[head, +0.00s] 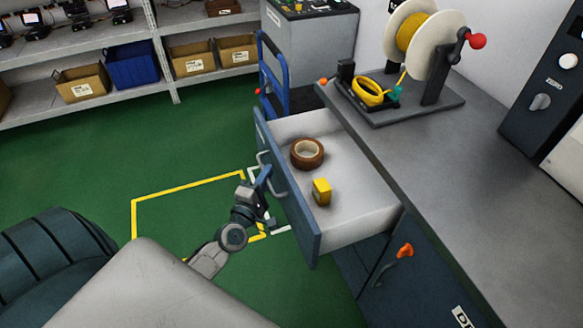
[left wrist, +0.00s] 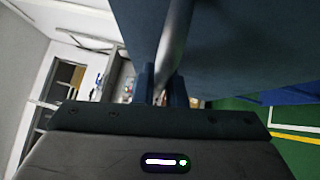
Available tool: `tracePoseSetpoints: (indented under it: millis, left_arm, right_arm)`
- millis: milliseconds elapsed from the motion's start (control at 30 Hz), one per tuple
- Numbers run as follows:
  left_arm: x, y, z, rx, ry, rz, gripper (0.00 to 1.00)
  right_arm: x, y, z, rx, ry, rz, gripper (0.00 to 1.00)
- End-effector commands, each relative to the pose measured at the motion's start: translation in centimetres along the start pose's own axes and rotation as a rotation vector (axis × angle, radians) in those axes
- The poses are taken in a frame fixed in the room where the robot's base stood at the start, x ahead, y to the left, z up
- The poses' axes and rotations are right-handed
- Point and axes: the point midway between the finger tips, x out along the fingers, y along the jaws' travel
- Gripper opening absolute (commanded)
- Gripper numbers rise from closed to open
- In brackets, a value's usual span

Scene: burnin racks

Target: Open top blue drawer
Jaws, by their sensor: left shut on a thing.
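The top blue drawer (head: 287,190) is pulled out from the grey-topped bench, and its pale inside shows in the head view. A brown tape roll (head: 307,153) and a small yellow box (head: 321,191) lie in it. My left gripper (head: 265,180) is at the drawer's front and is shut on its grey bar handle (head: 268,172). In the left wrist view the handle (left wrist: 172,45) runs between the fingers, close to the blue drawer front (left wrist: 240,50). My right gripper is in neither view.
The bench top (head: 430,150) carries a spool stand with yellow cord (head: 415,35). A blue cart (head: 272,75) stands behind the drawer. Shelves with bins (head: 85,84) line the back. Green floor left of the drawer is clear.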

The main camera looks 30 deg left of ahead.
Motion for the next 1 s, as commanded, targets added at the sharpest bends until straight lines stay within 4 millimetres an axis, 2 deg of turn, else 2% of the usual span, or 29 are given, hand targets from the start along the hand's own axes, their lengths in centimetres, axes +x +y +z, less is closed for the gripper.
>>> tracePoseSetpoints:
  millis: [100,300,500,867,900,1000]
  left_arm:
    - [-1.7,0.4,-1.7,0.005,-0.003,-0.001,0.0]
    - [-3.4,0.9,-3.4,0.003,-0.001,0.0,0.0]
    - [-4.1,1.2,-4.2,0.001,0.0,0.001,0.0]
    - [-4.2,1.2,-4.3,-0.001,0.002,0.003,0.0]
    - [-4.2,1.2,-4.3,-0.001,0.002,0.003,0.13]
    - [-4.2,1.2,-4.3,-0.001,0.002,0.003,0.32]
  right_arm:
    - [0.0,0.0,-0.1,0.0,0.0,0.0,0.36]
    - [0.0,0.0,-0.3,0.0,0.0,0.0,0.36]
    - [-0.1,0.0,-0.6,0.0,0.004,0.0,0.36]
    - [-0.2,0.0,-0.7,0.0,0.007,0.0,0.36]
    - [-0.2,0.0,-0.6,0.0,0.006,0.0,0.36]
    - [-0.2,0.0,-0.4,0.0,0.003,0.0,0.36]
